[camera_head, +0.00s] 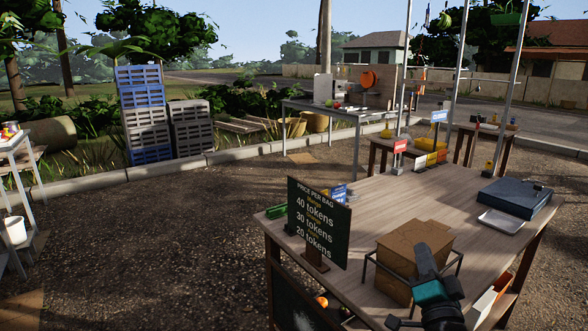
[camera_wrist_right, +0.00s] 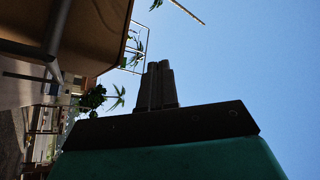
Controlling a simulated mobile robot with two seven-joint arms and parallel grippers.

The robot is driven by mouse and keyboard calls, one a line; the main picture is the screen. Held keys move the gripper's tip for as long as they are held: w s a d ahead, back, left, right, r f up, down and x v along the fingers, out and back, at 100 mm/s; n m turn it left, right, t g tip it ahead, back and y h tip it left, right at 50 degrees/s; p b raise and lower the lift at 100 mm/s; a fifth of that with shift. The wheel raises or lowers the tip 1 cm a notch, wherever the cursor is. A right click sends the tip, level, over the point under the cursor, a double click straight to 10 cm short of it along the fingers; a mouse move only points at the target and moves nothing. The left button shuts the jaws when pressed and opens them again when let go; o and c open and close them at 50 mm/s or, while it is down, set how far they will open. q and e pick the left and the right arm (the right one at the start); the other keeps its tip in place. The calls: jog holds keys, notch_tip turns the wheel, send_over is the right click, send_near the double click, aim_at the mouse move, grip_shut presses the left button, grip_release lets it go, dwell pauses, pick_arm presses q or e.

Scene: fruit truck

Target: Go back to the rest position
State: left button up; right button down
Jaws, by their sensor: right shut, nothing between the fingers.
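My right gripper (camera_head: 422,250) is at the lower right of the head view, with a teal band below its dark fingers. It points up and away, in front of a brown cardboard box (camera_head: 400,246) in the picture, and hides part of that box. I cannot tell whether it touches the box. In the right wrist view the two fingers (camera_wrist_right: 158,68) are pressed together against the sky, with nothing between them. My left gripper is not in view.
A wooden table (camera_head: 370,205) carries the box in a dark wire frame, a price board (camera_head: 318,222), a white tray (camera_head: 501,221) and a dark blue flat case (camera_head: 515,198). Stacked crates (camera_head: 145,125) stand far left. Open gravel (camera_head: 170,240) lies left of the table.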

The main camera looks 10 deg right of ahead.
jog(key=s+a+f+n+g+y, duration=0.4)
jog(key=s+a+f+n, duration=0.3)
jog(key=f, duration=0.5)
jog(key=s+a+f+n+g+y, duration=0.4)
jog(key=s+a+f+n+g, duration=0.2)
jog(key=s+a+f, duration=0.6)
jog(key=shift+s+a+f+n, duration=0.15)
jog(key=shift+s+a+n, duration=0.05)
jog(key=shift+s+n, duration=0.85)
